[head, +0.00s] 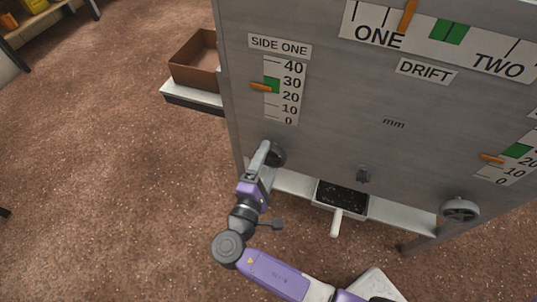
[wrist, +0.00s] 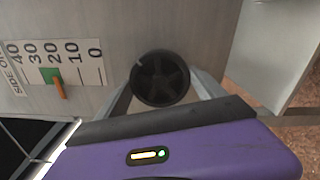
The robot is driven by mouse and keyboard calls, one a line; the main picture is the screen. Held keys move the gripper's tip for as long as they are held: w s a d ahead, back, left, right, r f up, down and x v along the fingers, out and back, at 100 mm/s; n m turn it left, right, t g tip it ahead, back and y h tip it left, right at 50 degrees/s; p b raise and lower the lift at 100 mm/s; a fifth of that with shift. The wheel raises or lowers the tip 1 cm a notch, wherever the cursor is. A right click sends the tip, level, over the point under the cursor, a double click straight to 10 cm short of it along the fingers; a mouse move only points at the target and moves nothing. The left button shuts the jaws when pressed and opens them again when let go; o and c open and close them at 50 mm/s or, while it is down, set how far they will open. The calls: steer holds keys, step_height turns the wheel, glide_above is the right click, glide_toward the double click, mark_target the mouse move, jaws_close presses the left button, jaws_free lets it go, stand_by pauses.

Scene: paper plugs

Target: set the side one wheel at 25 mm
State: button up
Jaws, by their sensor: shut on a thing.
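The side one wheel (head: 277,154) is a dark round handwheel low on the left of the grey panel. My gripper (head: 270,151) is shut on it, partly hiding it in the head view. In the wrist view the wheel (wrist: 160,78) sits between the two grey fingers of my gripper (wrist: 163,85). The SIDE ONE scale (head: 284,105) is above the wheel. Its orange pointer (head: 260,86) points between 20 and 30, at the green band (head: 271,84). The pointer also shows in the wrist view (wrist: 60,89), overlapping the green band.
The DRIFT scale (head: 480,46) is at the top, its orange pointer left of the green band. A second wheel (head: 459,210) and scale are at the right. A black tray (head: 341,200) is below the panel. A brown box (head: 195,62) stands on a ledge at left.

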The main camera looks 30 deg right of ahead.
mark_target(269, 159)
steer(key=shift+a+r+n+p, duration=0.1)
steer(key=shift+a+n+p, duration=0.05)
steer(key=shift+n+p, duration=3.65)
steer(key=shift+n, duration=0.2)
steer(key=shift+f, duration=0.2)
steer(key=o, duration=1.4)
steer(key=shift+r, duration=0.1)
steer(key=shift+v, duration=1.9)
steer(key=shift+s, duration=0.1)
steer(key=shift+v, duration=1.95)
